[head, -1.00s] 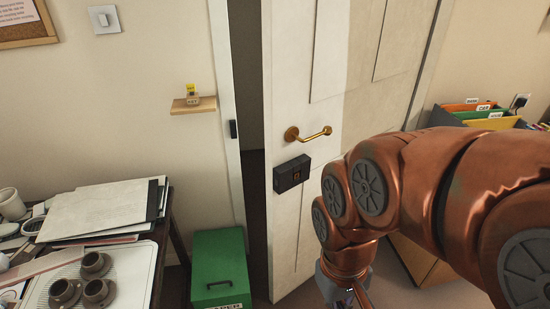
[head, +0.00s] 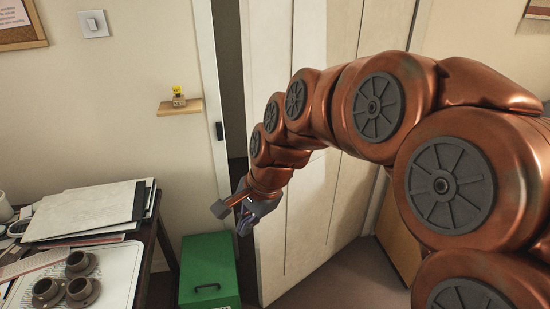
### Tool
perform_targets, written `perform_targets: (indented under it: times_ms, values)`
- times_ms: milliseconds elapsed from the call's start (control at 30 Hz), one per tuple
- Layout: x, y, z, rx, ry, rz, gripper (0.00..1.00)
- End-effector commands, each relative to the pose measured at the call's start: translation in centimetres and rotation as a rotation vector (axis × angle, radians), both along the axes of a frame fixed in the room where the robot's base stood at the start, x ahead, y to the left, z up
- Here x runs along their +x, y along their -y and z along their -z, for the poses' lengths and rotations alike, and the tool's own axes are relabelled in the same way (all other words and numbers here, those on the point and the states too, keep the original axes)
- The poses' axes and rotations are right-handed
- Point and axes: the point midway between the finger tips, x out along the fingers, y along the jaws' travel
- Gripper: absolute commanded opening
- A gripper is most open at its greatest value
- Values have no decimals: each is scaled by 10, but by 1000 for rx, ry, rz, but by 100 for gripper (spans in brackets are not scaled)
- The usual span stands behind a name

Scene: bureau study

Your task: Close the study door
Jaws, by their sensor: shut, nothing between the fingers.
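The study door (head: 310,215) is a pale panelled door standing ajar. A dark gap (head: 231,100) shows between its left edge and the white frame (head: 207,90). My copper arm reaches across the door and hides its brass handle and dark lock box. My gripper (head: 245,218) is shut and empty, near the door's left edge and above the green box. I cannot tell whether it touches the door.
A green lidded box (head: 209,272) stands on the floor just left of the door's edge. A desk (head: 160,225) with papers (head: 85,211) and brown cups (head: 76,264) is at the left. A small wooden shelf (head: 180,108) is on the wall.

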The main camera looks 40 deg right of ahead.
Motion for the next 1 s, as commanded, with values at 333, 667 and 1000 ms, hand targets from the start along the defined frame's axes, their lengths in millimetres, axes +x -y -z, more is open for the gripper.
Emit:
perform_targets:
  times_ms: [333, 667, 1000]
  values:
    - [95, 129, -21, 397, 100, 975, 0]
    - [114, 232, -35, 702, 159, 1511, 0]
    - [133, 240, -18, 733, 156, 1559, 0]
